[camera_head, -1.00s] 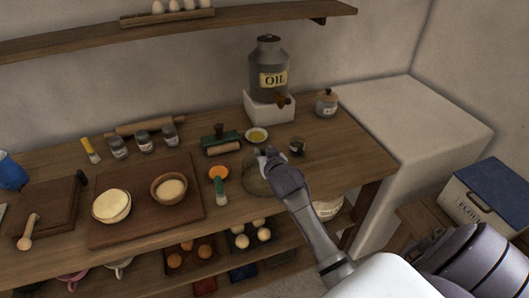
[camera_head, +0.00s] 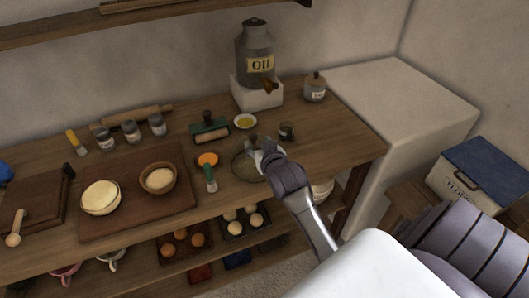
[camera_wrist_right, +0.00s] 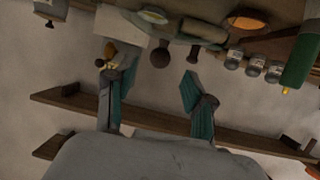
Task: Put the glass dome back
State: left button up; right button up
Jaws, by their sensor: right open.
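The glass dome (camera_head: 243,168) is a clear, faintly greenish cover with a dark knob (camera_head: 252,141). It stands upright on the wooden table, near the front edge, right of the orange round piece. My right gripper (camera_head: 262,148) is open, close beside the knob on its right side. The gripper hides part of the dome's right side. In the right wrist view the two fingers (camera_wrist_right: 151,84) are spread apart with nothing between their tips. My left gripper is not in view.
A small dark jar (camera_head: 287,131) and a yellow dish (camera_head: 245,121) stand close behind the dome. A lidded pot (camera_head: 314,88) is at the right.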

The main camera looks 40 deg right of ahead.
jog(key=v, duration=0.5)
jog(key=shift+s+r, duration=0.1)
jog(key=shift+s, duration=0.15)
jog(key=s+a+f+n+g+y, duration=0.25)
jog(key=s+a+f+g, duration=0.35)
jog(key=s, duration=0.6)
jog(key=s+a+f+n+g+y, duration=0.2)
jog(key=s+a+f+n+g, duration=0.15)
jog(key=s+a+f, duration=0.65)
jog(key=s+d+f+g, duration=0.1)
jog(key=s+f, duration=0.1)
jog(key=f, duration=0.9)
jog(key=s+d+f+g, duration=0.1)
jog(key=f, duration=1)
jog(key=s+d+f, duration=0.3)
jog(key=s+f, duration=1.3)
jog(key=s, duration=0.1)
jog(key=shift+f+g, duration=0.4)
jog(key=shift+g, duration=0.05)
